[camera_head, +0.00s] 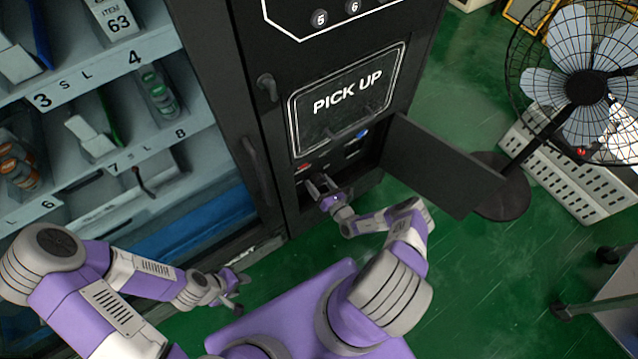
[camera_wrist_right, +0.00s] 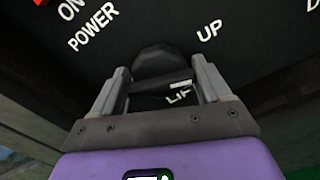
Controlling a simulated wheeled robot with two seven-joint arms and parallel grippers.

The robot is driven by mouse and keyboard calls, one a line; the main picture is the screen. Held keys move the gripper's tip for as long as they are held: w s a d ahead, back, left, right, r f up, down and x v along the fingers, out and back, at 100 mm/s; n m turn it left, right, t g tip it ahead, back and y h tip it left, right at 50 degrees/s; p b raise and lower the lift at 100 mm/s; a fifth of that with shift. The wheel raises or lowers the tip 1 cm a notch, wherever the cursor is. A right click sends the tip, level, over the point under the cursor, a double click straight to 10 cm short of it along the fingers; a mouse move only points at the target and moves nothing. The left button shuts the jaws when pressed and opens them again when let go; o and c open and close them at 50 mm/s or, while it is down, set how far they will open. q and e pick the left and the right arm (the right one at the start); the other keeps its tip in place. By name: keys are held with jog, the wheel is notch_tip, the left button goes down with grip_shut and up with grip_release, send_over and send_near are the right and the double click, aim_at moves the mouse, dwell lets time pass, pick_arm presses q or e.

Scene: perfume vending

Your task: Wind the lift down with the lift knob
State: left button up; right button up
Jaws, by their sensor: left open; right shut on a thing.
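The lift knob (camera_wrist_right: 158,62) is a dark rounded knob on the black control panel (camera_wrist_right: 240,60), above a label that starts "LIF". My right gripper (camera_wrist_right: 163,80) is shut on it, one finger on each side. In the head view my right gripper (camera_head: 322,186) reaches into the low opening of the vending machine, and the knob is hidden there. The knob's exact angle is hard to tell. My left gripper (camera_head: 236,285) is open and empty, low in front of the machine.
The panel shows "POWER", "ON" and "UP" labels. An open dark door (camera_head: 440,168) juts out right of my right arm. A fan (camera_head: 585,88) stands beyond it. Shelves with goods (camera_head: 100,130) are at left. Green floor (camera_head: 480,270) is free at right.

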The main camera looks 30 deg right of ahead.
aim_at(320, 185)
dwell(0.3)
jog(key=o, duration=1)
jog(key=s, duration=0.2)
jog(key=s+p, duration=0.1)
jog(key=s, duration=0.1)
jog(key=s+p, duration=0.1)
jog(key=s, duration=0.1)
jog(key=shift+s+d, duration=0.3)
jog(key=shift+s, duration=0.5)
jog(key=shift+c, duration=0.2)
